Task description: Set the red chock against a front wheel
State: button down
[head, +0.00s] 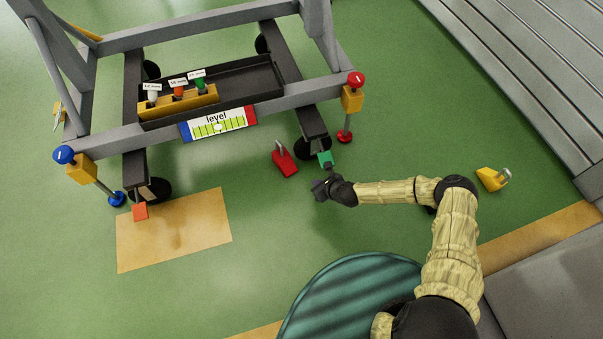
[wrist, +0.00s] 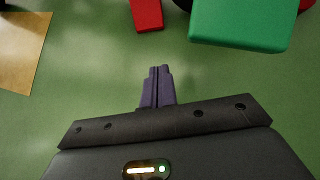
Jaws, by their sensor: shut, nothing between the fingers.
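The red chock (head: 285,162) stands on the green floor just left of the right front wheel (head: 312,149), with a grey handle on top. A gap between chock and wheel is hard to judge. Part of the red chock (wrist: 146,14) shows at the top of the wrist view. The left front wheel (head: 160,187) is under the cart's left front corner, partly hidden by the dark leg. My gripper (head: 318,188) is shut and empty, in front of and to the right of the chock. In the wrist view its closed fingers (wrist: 157,84) point toward the chock, apart from it.
A green block (head: 325,158) at the right leg's end also shows close in the wrist view (wrist: 240,22). An orange block (head: 140,211) marks the left leg's end. A yellow chock (head: 492,179) lies at right. Grey steps (head: 530,85) stand upper right.

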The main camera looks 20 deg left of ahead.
jog(key=d+r+n+g+h+p, duration=0.1)
jog(key=d+r+n+p, duration=0.1)
jog(key=d+r+n, duration=0.6)
jog(key=d+r+n+g+h+p, duration=0.15)
jog(key=r+n, duration=0.25)
jog(key=r, duration=0.9)
jog(key=d+r+n+h+p, duration=0.2)
jog(key=d+r+n, duration=0.4)
jog(key=r, duration=0.4)
jog(key=s+d+r+n+h+p, duration=0.1)
jog(key=s+d+r, duration=0.3)
jog(key=r, duration=0.4)
jog(key=s+d+r+n+h+p, duration=0.1)
jog(key=s+d+r+n+p, duration=0.1)
jog(key=s+d+r, duration=0.3)
jog(key=s+d+r+n+h+p, duration=0.1)
jog(key=s+d+r, duration=0.4)
jog(key=r, duration=0.8)
jog(key=shift+s+d+n+p, duration=0.2)
jog(key=shift+s+n+p, duration=0.3)
jog(key=shift+n, duration=0.6)
jog(key=shift+w+t, duration=0.15)
jog(key=shift+t, duration=0.1)
